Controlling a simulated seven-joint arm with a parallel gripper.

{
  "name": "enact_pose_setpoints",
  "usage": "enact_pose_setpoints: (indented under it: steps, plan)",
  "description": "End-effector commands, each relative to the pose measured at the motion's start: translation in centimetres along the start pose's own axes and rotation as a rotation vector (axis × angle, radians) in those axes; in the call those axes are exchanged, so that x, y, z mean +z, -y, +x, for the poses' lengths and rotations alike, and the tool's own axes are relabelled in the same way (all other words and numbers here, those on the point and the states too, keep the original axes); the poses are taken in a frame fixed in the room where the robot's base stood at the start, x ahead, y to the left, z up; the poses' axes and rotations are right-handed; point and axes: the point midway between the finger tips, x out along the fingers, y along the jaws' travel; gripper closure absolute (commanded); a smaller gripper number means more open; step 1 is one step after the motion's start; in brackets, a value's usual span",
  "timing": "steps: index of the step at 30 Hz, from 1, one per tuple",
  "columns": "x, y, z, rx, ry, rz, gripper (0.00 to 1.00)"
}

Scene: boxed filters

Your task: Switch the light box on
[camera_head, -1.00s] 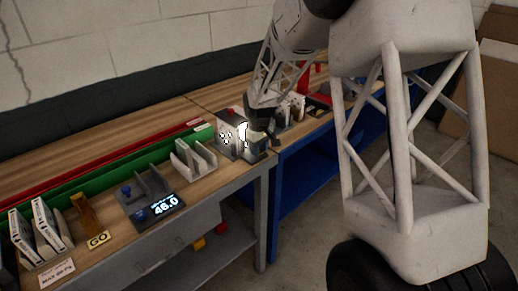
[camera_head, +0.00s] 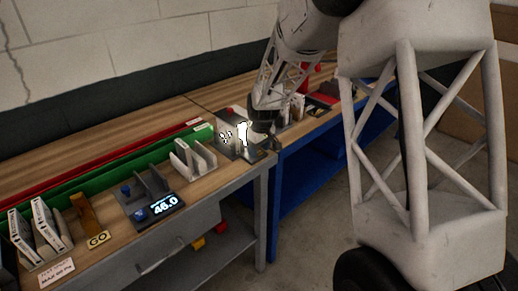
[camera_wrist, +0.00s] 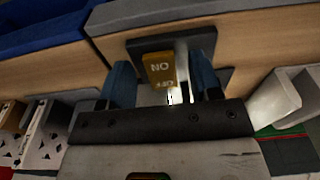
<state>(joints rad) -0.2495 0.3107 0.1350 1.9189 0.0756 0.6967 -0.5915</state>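The light box (camera_head: 227,147) is a grey box near the right end of the wooden bench, with bright white patches on its face. In the wrist view a yellow labelled piece (camera_wrist: 159,68) sits in front of a dark plate (camera_wrist: 140,46); its upside-down lettering seems to read ON and OFF. My gripper (camera_wrist: 161,75) has its two blue fingers apart, one on each side of the yellow piece. Contact cannot be told. In the head view my gripper (camera_head: 263,142) is at the box's right front, and its fingertips are hard to make out.
White slotted holders (camera_head: 193,160) and a blue-lit display (camera_head: 164,205) stand left of the box. Green (camera_head: 130,165) and red (camera_head: 110,158) channels run behind them. Boxed filters (camera_head: 48,222) stand at the far left. A blue bench (camera_head: 318,158) adjoins on the right.

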Motion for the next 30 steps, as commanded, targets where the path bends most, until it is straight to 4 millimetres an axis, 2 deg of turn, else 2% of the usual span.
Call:
enact_pose_setpoints:
  steps: [8, 13, 30]
  plan:
    - [0.0, 0.0, -0.1, 0.0, 0.0, 0.0, 0.43]
    - [0.0, 0.0, -0.9, 0.001, -0.001, 0.0, 0.43]
    - [0.0, 0.0, -7.2, 0.001, -0.001, 0.0, 0.43]
